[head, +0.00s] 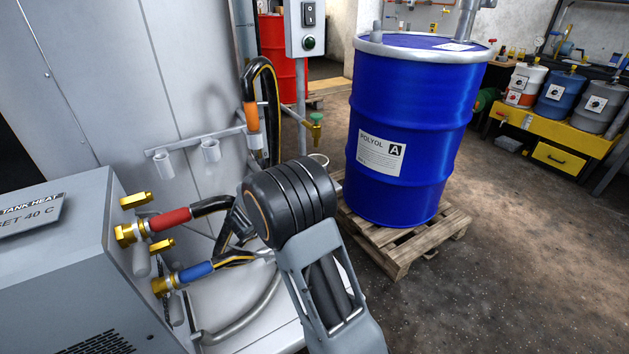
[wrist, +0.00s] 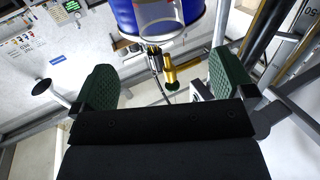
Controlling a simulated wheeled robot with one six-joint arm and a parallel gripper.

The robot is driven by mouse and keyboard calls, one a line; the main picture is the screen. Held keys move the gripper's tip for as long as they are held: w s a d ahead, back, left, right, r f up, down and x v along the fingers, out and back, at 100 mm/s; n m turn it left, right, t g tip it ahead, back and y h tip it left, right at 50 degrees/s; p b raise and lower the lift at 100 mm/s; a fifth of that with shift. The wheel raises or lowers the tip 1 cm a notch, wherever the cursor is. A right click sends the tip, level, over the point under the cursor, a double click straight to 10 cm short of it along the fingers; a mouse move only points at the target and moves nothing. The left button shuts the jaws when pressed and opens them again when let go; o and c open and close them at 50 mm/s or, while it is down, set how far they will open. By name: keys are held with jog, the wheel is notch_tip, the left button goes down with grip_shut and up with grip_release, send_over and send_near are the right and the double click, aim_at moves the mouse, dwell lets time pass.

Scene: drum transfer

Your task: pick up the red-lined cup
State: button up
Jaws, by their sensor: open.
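No cup with a plainly red lining can be made out. A pale round rim (head: 318,160), possibly a cup's, shows just behind my arm in the head view; most of it is hidden. In the wrist view a clear cylinder-like shape (wrist: 160,14) with a faint reddish line lies before the blue drum; I cannot tell whether it is the cup. My gripper (wrist: 152,80) is open, its green pads wide apart with nothing held between them. A brass valve with a green knob (wrist: 170,78) shows beyond the gap. My arm hides the gripper in the head view.
A blue drum (head: 410,130) stands on a wooden pallet (head: 400,250). A brass valve with a green knob (head: 316,128) projects near the hanging hose (head: 262,75). A grey heater box (head: 60,260) with red- and blue-sleeved hoses is at left.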

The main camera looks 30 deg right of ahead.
jog(key=b, duration=0.2)
send_near(322, 160)
jog(key=shift+w+d+f, duration=0.15)
jog(key=shift+d, duration=0.25)
jog(key=shift+w+d+f, duration=0.15)
jog(key=shift+d, duration=0.25)
jog(key=shift+b+x, duration=0.95)
jog(key=shift+x, duration=1.7)
jog(key=c, duration=1)
jog(key=shift+r+p, duration=0.25)
jog(key=shift+p, duration=0.1)
